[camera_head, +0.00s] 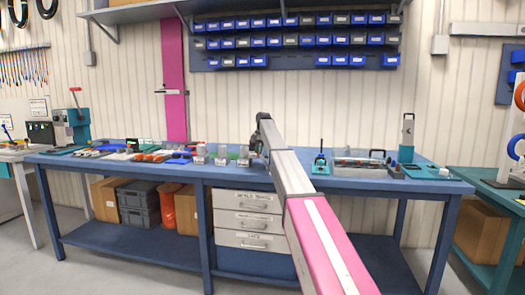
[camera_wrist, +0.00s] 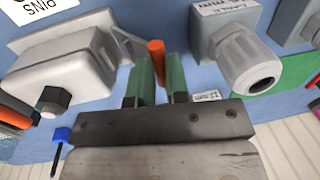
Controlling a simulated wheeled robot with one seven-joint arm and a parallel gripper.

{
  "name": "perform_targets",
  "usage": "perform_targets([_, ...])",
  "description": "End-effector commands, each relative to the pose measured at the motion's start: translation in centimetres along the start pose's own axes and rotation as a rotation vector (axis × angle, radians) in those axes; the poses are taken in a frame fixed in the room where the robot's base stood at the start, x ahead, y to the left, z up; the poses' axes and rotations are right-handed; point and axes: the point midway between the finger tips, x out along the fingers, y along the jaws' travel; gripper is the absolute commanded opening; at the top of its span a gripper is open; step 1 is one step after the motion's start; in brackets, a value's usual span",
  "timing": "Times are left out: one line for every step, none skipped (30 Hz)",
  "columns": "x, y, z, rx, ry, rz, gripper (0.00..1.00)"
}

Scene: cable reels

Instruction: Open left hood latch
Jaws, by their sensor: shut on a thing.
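In the wrist view my gripper (camera_wrist: 160,68) has two green fingers closed around a short orange peg (camera_wrist: 156,47). The peg's top shows between and above the fingertips. A grey hood (camera_wrist: 70,65) with a dark hex-shaped fitting is left of the fingers, and a light grey bracket-like part (camera_wrist: 122,42) is at its right side. Another grey hood (camera_wrist: 238,48) with a round cable gland is to the right. I cannot tell how the peg joins the bracket. In the head view my gripper (camera_head: 257,143) is dark and small over the bench; its fingertips are not clear.
The blue bench (camera_head: 210,172) carries small boxes left of my arm and a grey tray (camera_head: 360,164) to the right. In the wrist view a green pad (camera_wrist: 288,80) lies at right and a blue-topped tool (camera_wrist: 61,137) at lower left.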

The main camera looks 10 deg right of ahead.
Motion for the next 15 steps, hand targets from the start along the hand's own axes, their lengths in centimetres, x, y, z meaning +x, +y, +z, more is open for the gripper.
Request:
perform_targets([0.02, -0.49, -0.06, -0.001, 0.002, -0.005, 0.0])
perform_targets([0.09, -0.61, -0.06, -0.001, 0.002, -0.005, 0.0])
perform_targets([0.17, -0.74, -0.07, -0.001, 0.002, -0.006, 0.0])
perform_targets([0.23, -0.83, -0.06, -0.001, 0.002, -0.006, 0.0])
perform_targets([0.27, -0.92, -0.06, -0.001, 0.002, -0.006, 0.0])
perform_targets([0.33, -1.02, -0.07, -0.001, 0.002, -0.007, 0.0])
perform_targets([0.36, -1.08, -0.07, -0.001, 0.002, -0.007, 0.0])
perform_targets([0.39, -1.13, -0.07, -0.001, 0.002, -0.007, 0.0])
perform_targets([0.4, -1.16, -0.06, -0.001, 0.002, -0.007, 0.0])
perform_targets([0.4, -1.13, -0.05, -0.001, 0.002, -0.007, 0.1])
perform_targets([0.41, -1.1, -0.06, -0.001, 0.002, -0.006, 0.2])
perform_targets([0.43, -1.06, -0.06, -0.001, 0.002, -0.006, 0.33])
perform_targets([0.44, -1.03, -0.06, -0.001, 0.001, -0.005, 0.41])
perform_targets([0.45, -1.01, -0.05, -0.001, 0.001, -0.005, 0.41])
perform_targets([0.46, -0.99, -0.05, -0.001, 0.001, -0.005, 0.41])
